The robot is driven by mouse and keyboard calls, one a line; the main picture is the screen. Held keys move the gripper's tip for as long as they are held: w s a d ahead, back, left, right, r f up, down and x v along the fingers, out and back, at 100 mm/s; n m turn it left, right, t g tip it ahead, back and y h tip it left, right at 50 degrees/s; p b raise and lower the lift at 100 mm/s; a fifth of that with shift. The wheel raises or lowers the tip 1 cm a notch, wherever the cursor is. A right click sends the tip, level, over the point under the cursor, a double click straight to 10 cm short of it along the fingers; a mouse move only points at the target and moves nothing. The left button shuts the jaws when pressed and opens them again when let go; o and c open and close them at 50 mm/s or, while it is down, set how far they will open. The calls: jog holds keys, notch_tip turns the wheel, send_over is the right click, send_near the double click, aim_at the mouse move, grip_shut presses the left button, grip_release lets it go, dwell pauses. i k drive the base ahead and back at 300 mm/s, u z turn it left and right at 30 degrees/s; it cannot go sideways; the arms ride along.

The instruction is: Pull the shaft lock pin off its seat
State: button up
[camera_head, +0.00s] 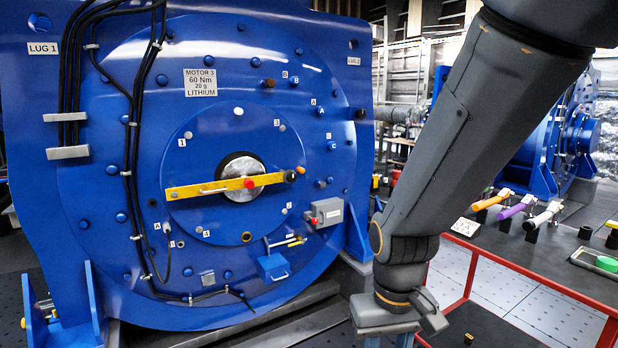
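A yellow lock bar (222,187) lies across the steel shaft end (240,170) at the middle of the blue motor face (110,180). A dark-headed pin (290,176) sits at the bar's right end and looks seated; I take it as the shaft lock pin, though its label is too small to read. A red knob (249,184) is on the bar near the shaft. My gripper (388,336) hangs pointing down at the bottom, right of the motor and well apart from the pin. Its fingertips are cut off by the frame edge, so its opening cannot be told.
A grey box with a red button (326,212) and a blue box (273,268) project from the motor's lower right. Black cables (131,130) run down its left side. A red-framed table (540,285) with orange, purple and white-handled tools stands at right.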

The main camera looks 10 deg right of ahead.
aim_at(248, 183)
jog(key=z, duration=0.35)
jog(key=i, duration=1.3)
jog(key=u, duration=0.5)
